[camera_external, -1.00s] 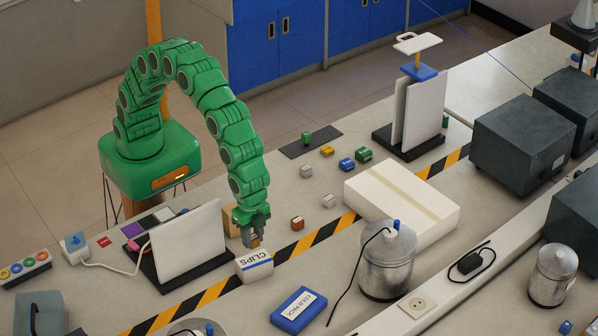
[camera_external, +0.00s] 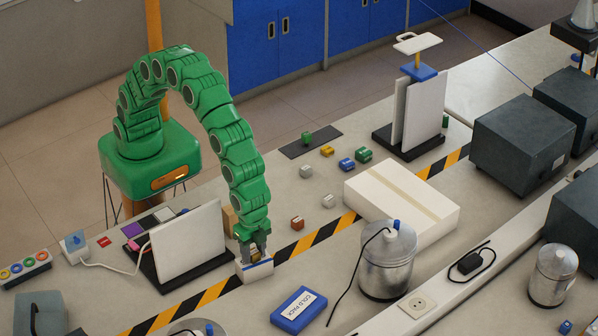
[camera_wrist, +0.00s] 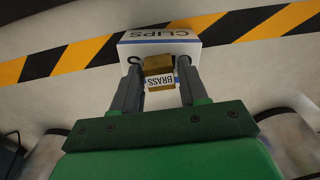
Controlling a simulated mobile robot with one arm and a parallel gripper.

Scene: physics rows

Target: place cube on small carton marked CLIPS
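The small white carton marked CLIPS (camera_wrist: 160,38) has a blue stripe and sits on the bench beside the hazard tape. In the external view its front edge (camera_external: 256,271) shows beneath my gripper. The cube (camera_wrist: 159,80) is brass-coloured with a white BRASS label. It appears to sit on the carton, though its underside is hidden. My gripper (camera_wrist: 159,64) points down at the carton with one finger on each side of the cube. Narrow gaps seem to show between the fingers and the cube, so it looks slightly open. In the external view the gripper (camera_external: 255,258) largely covers the cube.
A white upright panel on a black base (camera_external: 188,245) stands close left of the carton. A blue cold pack (camera_external: 299,311) and a metal can (camera_external: 387,265) lie to the right. Several small cubes, including a brown one (camera_external: 297,223), sit behind, near a white box (camera_external: 402,205).

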